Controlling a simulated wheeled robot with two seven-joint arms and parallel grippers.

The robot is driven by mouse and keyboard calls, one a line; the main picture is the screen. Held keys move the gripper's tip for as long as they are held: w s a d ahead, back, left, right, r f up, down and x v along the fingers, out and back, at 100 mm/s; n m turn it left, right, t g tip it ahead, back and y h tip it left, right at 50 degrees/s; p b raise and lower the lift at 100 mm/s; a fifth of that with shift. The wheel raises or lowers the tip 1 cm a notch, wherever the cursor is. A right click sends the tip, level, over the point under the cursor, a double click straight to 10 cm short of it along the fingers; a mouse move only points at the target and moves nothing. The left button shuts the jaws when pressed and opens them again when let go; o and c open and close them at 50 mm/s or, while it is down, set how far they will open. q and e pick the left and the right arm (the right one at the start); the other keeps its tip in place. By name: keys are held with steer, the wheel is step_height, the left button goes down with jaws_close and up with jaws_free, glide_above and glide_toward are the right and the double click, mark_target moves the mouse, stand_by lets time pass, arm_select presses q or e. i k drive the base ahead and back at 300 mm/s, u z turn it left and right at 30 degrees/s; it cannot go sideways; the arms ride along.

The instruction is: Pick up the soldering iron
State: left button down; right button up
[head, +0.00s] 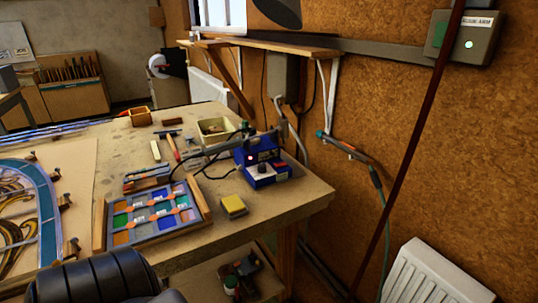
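A blue soldering station (268,172) with a dark knob and a small red light stands near the right edge of the workbench. What looks like the soldering iron (243,132) rests in a holder at the station's back left, and a dark cable loops left from there. The iron is small and partly hidden among the station and its cable, so its exact outline is hard to tell. Neither of my grippers is in view.
A tray of coloured glass (155,212) and a yellow sponge (233,206) lie in front of the station on the workbench (290,206). A leaded panel (25,205) lies at left. A teal-ended tool (338,145) with a hose is at the right wall. A dark red pole (410,150) slants before it.

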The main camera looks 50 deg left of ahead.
mark_target(284, 128)
steer(key=u, duration=1.6)
steer(key=k, duration=1.3)
steer(key=u, duration=0.8)
steer(key=i, duration=1.55)
steer(key=z, duration=0.4)
